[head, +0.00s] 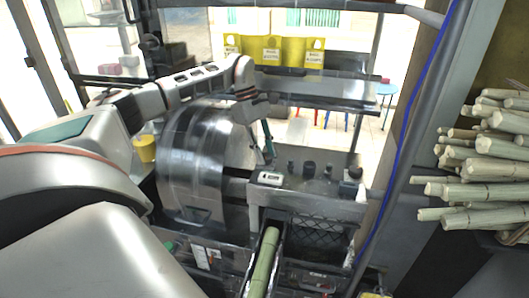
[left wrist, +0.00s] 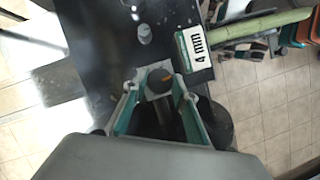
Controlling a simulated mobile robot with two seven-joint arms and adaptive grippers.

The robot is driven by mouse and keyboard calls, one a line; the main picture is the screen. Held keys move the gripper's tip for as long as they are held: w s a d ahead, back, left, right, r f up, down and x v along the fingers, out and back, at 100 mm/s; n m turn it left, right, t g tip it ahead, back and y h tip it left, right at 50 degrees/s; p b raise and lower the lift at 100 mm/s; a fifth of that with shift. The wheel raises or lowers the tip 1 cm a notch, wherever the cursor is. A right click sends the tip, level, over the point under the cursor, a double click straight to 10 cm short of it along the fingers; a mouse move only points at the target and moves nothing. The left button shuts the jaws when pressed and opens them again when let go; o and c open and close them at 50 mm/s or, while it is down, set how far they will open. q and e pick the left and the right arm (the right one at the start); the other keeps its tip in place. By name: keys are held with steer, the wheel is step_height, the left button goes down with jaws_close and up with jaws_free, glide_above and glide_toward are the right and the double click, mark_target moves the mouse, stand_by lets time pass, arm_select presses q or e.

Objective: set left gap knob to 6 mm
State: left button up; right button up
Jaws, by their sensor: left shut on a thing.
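The left gap knob (left wrist: 158,80) is a dark round knob with an orange mark on its top, seen in the left wrist view between my fingers. My left gripper (left wrist: 150,88) is shut on it from above, with one teal-lined finger on each side. In the head view my left gripper (head: 268,152) points down at the left end of the press top and hides most of the knob. My right gripper is out of view.
A big metal drum (head: 198,165) stands left of the press, under my left arm. Several dark knobs or fittings (head: 309,168) stand along the press top. A green cane (head: 262,262) lies in the feed chute. Stacked canes (head: 490,165) are at the right. Yellow labelled containers (head: 272,50) are behind.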

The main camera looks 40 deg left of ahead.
arm_select(q)
steer(key=shift+m+g, duration=0.3)
steer(key=shift+m, duration=0.6)
steer(key=o, duration=1.1)
steer(key=v, duration=1.2)
steer(key=shift+w+d, duration=0.1)
